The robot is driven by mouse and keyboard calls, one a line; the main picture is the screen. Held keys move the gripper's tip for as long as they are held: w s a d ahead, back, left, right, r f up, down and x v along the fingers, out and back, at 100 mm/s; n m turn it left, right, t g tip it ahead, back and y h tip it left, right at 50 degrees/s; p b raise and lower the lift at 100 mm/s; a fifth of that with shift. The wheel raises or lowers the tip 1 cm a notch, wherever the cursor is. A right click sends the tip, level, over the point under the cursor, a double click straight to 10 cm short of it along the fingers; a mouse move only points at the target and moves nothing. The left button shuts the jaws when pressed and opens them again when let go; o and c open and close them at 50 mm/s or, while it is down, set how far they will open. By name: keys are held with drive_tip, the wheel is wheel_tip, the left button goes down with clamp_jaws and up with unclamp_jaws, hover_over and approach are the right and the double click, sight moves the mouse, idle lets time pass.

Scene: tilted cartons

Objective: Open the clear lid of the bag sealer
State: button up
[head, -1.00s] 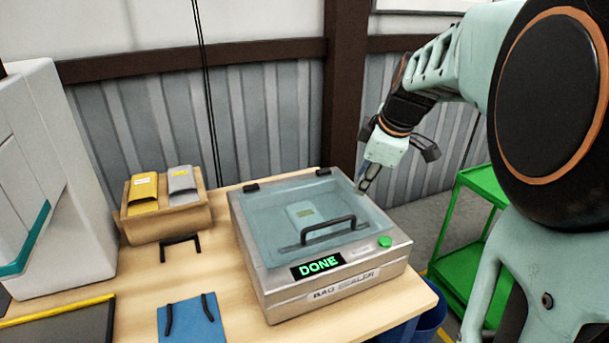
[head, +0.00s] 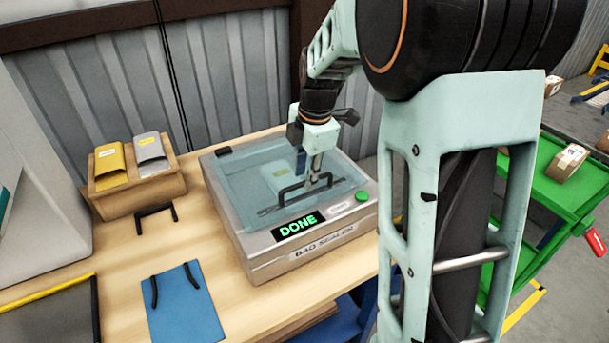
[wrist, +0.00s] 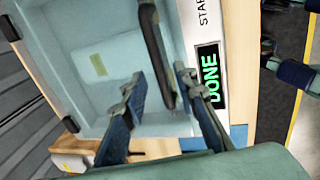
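The bag sealer (head: 262,262) is a silver box on the wooden table with a green "DONE" display (head: 299,226). Its clear bluish lid (head: 235,185) is closed, with a pale pouch (wrist: 97,64) under it. A black bar handle (head: 292,196) stands along the lid's front; it also shows in the wrist view (wrist: 155,45). My gripper (head: 315,178) points down at the right part of the handle. In the wrist view my gripper (wrist: 158,80) is open, its fingers on either side of the handle bar with gaps visible. Whether a fingertip touches the lid is unclear.
A wooden box (head: 135,192) with yellow and grey packets stands left of the sealer. A blue panel (head: 187,303) with black straps lies in front. A green button (head: 362,196) is at the sealer's front right. A green cart (head: 550,190) with cartons stands right.

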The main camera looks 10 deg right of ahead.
drive_tip(key=shift+w+f, duration=0.15)
drive_tip(key=shift+f, duration=0.55)
clamp_jaws()
